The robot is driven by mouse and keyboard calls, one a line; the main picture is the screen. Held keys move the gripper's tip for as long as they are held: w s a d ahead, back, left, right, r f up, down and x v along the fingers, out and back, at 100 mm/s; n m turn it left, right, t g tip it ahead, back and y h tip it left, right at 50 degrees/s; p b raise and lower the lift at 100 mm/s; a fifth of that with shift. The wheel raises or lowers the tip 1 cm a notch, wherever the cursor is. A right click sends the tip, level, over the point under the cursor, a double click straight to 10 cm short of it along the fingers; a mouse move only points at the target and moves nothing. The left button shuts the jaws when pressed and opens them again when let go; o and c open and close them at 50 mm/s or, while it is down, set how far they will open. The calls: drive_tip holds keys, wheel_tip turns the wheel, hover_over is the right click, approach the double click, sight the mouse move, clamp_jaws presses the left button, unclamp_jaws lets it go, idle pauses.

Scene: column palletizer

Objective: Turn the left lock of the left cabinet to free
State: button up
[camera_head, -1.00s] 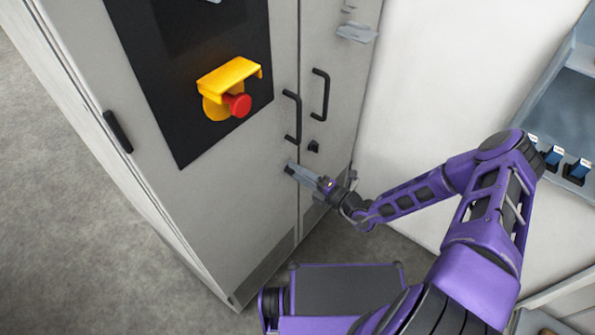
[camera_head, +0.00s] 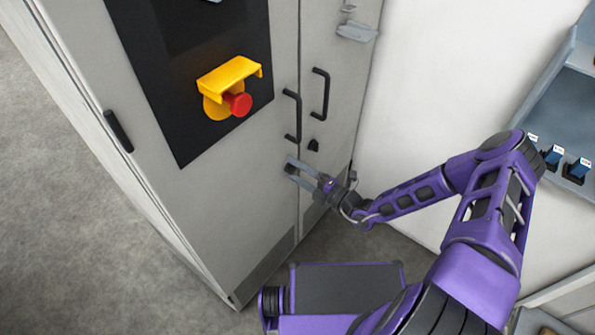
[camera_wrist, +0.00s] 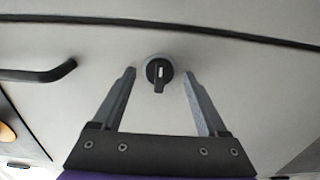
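The left lock is a small round black knob (camera_wrist: 159,72) with a narrow grip pointing down in the wrist view and a pale mark on it. It sits on the left door of the grey cabinet (camera_head: 235,205). My gripper (camera_wrist: 160,78) is open, with one finger on each side of the knob and a visible gap to both.
A black handle (camera_head: 292,115) is above the lock, and it also shows in the wrist view (camera_wrist: 40,73). The right door has its own handle (camera_head: 320,93) and black lock (camera_head: 313,145). A red emergency button (camera_head: 238,104) under a yellow guard is at upper left.

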drive_tip(key=shift+d, duration=0.1)
drive_tip(key=v, duration=1.7)
drive_tip(key=shift+s+d+f, duration=0.1)
